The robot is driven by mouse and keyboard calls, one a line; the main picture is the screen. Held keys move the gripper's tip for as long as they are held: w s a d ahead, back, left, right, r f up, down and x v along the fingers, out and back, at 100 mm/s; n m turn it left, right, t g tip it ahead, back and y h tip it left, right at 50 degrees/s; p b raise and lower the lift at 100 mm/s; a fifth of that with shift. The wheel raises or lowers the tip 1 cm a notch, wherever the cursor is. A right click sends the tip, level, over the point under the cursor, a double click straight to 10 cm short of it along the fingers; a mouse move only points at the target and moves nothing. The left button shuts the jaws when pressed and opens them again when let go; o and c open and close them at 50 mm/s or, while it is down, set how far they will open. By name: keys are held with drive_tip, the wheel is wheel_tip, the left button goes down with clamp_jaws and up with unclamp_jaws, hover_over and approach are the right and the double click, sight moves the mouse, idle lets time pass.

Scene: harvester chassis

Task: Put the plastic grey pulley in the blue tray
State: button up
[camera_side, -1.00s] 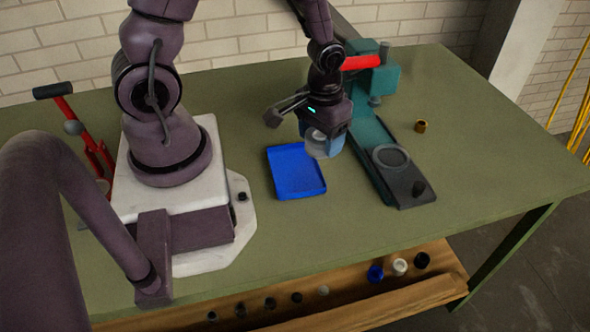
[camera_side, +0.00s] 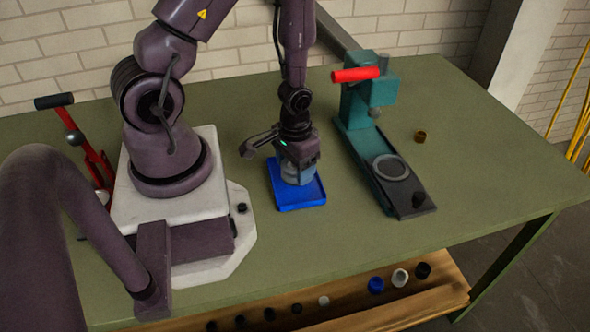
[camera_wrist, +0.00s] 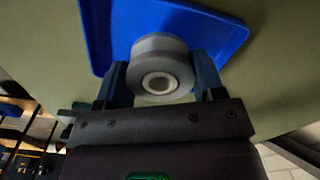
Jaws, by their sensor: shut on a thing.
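The grey pulley (camera_wrist: 161,66) is between the two blue fingers of my gripper (camera_wrist: 162,82) in the wrist view. My gripper is shut on it. In the side view my gripper (camera_side: 297,178) holds the pulley (camera_side: 297,172) over the blue tray (camera_side: 300,205), partly hiding the tray. The tray (camera_wrist: 98,40) fills the area behind the pulley in the wrist view. I cannot tell whether the pulley touches the tray floor.
A teal press with a red handle (camera_side: 355,74) stands right of the tray, its dark base holding a grey ring (camera_side: 391,167). A small brown ring (camera_side: 420,136) lies further right. A red lever tool (camera_side: 88,150) is at the left. A lower shelf (camera_side: 340,300) holds several small parts.

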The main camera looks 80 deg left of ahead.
drive_tip(key=shift+f, duration=0.75)
drive_tip(key=shift+f, duration=0.1)
drive_tip(key=o, duration=0.9)
wheel_tip(320, 180, up, 12)
drive_tip(key=shift+r, duration=0.15)
